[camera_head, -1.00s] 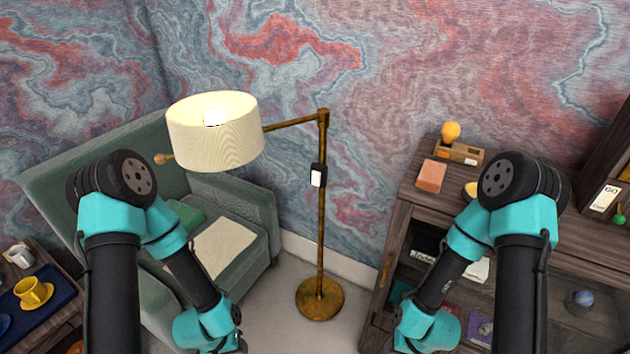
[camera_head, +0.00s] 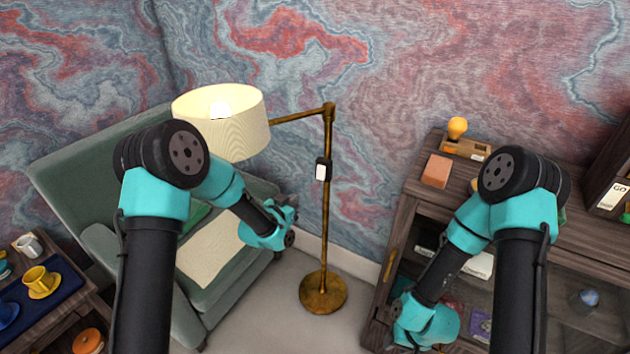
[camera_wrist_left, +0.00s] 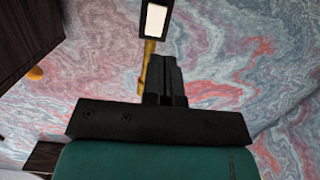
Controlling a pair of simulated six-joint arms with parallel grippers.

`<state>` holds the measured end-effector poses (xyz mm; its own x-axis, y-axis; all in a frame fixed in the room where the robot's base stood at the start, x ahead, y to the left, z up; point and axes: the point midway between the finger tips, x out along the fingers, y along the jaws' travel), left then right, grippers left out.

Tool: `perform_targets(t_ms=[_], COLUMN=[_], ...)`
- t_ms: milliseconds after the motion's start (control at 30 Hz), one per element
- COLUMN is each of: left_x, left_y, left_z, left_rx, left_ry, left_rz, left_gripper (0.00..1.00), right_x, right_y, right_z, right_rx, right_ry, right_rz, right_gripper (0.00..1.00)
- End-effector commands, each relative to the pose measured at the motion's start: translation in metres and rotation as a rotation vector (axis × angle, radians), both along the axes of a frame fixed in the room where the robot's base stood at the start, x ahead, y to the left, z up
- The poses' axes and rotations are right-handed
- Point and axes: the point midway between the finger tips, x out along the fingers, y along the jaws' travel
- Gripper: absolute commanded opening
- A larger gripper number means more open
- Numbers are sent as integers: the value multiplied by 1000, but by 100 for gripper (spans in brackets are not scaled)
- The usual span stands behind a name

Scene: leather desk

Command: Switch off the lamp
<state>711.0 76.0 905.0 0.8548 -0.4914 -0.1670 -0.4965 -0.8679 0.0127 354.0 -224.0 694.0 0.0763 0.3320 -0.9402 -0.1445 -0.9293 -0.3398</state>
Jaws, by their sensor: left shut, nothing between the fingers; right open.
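The floor lamp has a cream shade (camera_head: 225,130) with a bright bulb glowing inside. Its brass pole (camera_head: 325,230) stands on a round base (camera_head: 323,293). A black switch box with a white face (camera_head: 321,171) is fixed on the pole. The switch also shows at the top of the left wrist view (camera_wrist_left: 154,20), with a piece of the pole below it. My left gripper (camera_wrist_left: 163,60) is shut and empty, pointing up toward the switch and apart from it in that picture. In the head view the left wrist is left of the pole and the fingers cannot be made out. My right gripper's fingers are not visible.
A green armchair (camera_head: 80,165) with a cream cloth stands left behind the lamp. A dark wood cabinet (camera_head: 405,215) is on the right. A side table with a blue tray (camera_head: 62,292) and cups is at the lower left. The floor around the lamp base is clear.

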Motion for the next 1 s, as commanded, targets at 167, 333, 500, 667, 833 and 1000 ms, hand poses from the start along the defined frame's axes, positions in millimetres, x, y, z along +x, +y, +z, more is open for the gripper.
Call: perform_targets(t_ms=[167,333,500,667,833,1000], left_x=[5,4,7,18,39,62], left_y=[-5,-5,-7,-13,-25,-39], left_z=[10,9,8,6,2,-2], left_rx=[-3,-3,-4,-2,-3,-3], left_ry=[-36,-34,-33,-32,-33,-32], left_rz=[-7,-6,-6,-7,-7,-7], left_gripper=[0,0,0,0,0,0], right_x=[0,0,0,0,0,0], right_y=[0,0,0,0,0,0], right_z=[0,0,0,0,0,0], right_rx=[0,0,0,0,0,0], right_ry=[0,0,0,0,0,0], right_rz=[0,0,0,0,0,0], right_gripper=[43,43,43,43,43,43])
